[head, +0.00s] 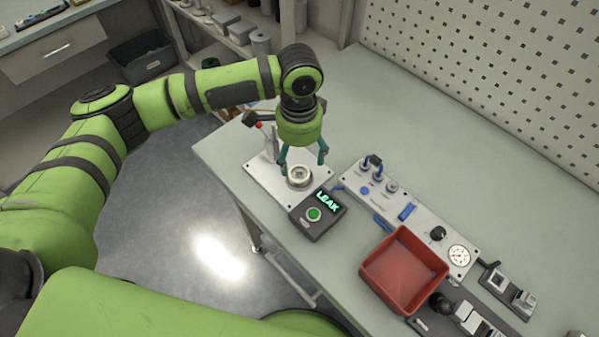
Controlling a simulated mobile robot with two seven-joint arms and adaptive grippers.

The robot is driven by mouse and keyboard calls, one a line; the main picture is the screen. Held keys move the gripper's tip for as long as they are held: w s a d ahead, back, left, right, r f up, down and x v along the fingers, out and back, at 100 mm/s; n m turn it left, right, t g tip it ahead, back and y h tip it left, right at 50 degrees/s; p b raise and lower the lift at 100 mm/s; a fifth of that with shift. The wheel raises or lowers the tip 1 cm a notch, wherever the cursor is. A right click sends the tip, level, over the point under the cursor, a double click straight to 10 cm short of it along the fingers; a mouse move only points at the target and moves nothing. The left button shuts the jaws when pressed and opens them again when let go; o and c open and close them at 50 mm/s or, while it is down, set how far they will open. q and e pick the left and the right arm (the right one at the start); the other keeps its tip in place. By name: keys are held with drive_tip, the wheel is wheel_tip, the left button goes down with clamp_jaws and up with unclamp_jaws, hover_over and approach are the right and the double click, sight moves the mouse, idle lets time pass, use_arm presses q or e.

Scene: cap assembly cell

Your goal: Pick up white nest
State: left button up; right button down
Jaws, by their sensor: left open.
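The white nest appears to be the small round, pale ring-shaped piece (299,178) with a darker centre, on a light fixture plate (262,186) near the table's left edge. My left gripper (303,165) points down over it with its teal fingers spread. One finger is to the left of the piece and one is to the right and farther back. Nothing shows held between them. I cannot tell whether either finger touches the piece. My right gripper is not in view.
A dark box (318,214) with a green button and a lit "LEAK" display stands just in front of the fixture plate. A panel with blue fittings and a gauge (459,256) lies to the right. A red bin (404,270) stands at the front. The table's back is clear, before a perforated wall (490,75).

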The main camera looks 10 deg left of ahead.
sight(299, 175)
use_arm(q)
drive_tip(key=f, duration=0.3)
drive_tip(key=shift+s+f, duration=0.2)
drive_tip(key=shift+f, duration=0.1)
drive_tip(key=shift+w+f+p, duration=0.1)
drive_tip(key=shift+f+p, duration=0.25)
drive_tip(key=shift+f, duration=0.8)
drive_tip(key=c, duration=1.3)
drive_tip(key=shift+c, duration=0.3)
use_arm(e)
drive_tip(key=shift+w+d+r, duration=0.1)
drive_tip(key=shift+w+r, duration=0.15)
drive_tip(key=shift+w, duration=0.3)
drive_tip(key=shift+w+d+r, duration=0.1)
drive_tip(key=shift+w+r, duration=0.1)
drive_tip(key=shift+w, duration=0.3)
use_arm(q)
drive_tip(key=shift+r, duration=0.1)
